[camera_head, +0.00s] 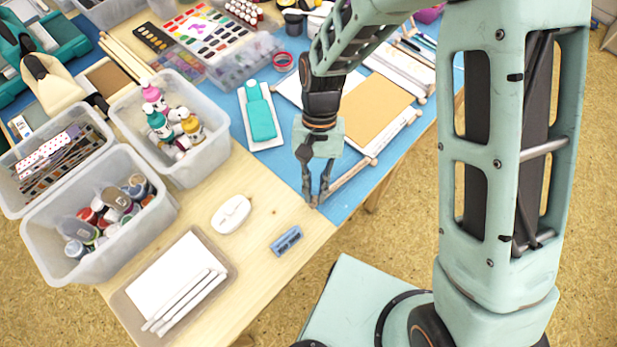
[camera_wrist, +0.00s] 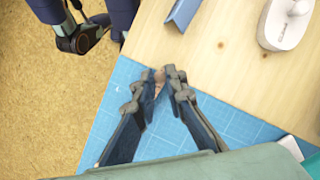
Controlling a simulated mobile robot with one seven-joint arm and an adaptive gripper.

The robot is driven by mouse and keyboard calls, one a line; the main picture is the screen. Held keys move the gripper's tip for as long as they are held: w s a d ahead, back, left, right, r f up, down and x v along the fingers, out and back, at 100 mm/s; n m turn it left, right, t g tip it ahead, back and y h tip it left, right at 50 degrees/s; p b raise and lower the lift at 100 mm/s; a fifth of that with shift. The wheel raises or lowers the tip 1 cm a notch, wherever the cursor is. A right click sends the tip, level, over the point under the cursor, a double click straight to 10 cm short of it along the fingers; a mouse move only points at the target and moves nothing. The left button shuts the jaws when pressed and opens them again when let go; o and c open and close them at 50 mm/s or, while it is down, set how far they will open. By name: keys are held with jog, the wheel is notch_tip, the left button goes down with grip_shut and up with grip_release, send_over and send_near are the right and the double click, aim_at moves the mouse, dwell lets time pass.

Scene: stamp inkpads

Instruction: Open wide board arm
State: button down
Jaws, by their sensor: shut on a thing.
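The wide board (camera_head: 378,108) has a tan panel and lies on the blue mat (camera_head: 262,160) at the table's right side. A wooden arm (camera_head: 352,174) runs from the board's near corner toward the table's front edge. My gripper (camera_head: 316,199) points down at the near end of this arm, by the mat's corner. In the wrist view my gripper (camera_wrist: 160,84) is shut on the arm's end, and a small brown-pink bit of the wooden arm (camera_wrist: 157,82) shows between the fingertips. The rest of the arm is hidden there by my gripper.
A blue angled holder (camera_head: 287,240) and a white oval item (camera_head: 231,214) lie on bare wood nearby. Bins of bottles (camera_head: 190,165) stand left. The table edge is close.

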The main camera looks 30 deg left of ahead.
jog(key=shift+s+d+n, duration=0.2)
jog(key=shift+d+n, duration=0.2)
jog(key=shift+d, duration=0.1)
jog(key=c, duration=2)
grip_release()
jog(key=shift+o, duration=0.2)
jog(key=shift+r, duration=0.1)
jog(key=v, duration=1.2)
jog(key=shift+s, duration=0.1)
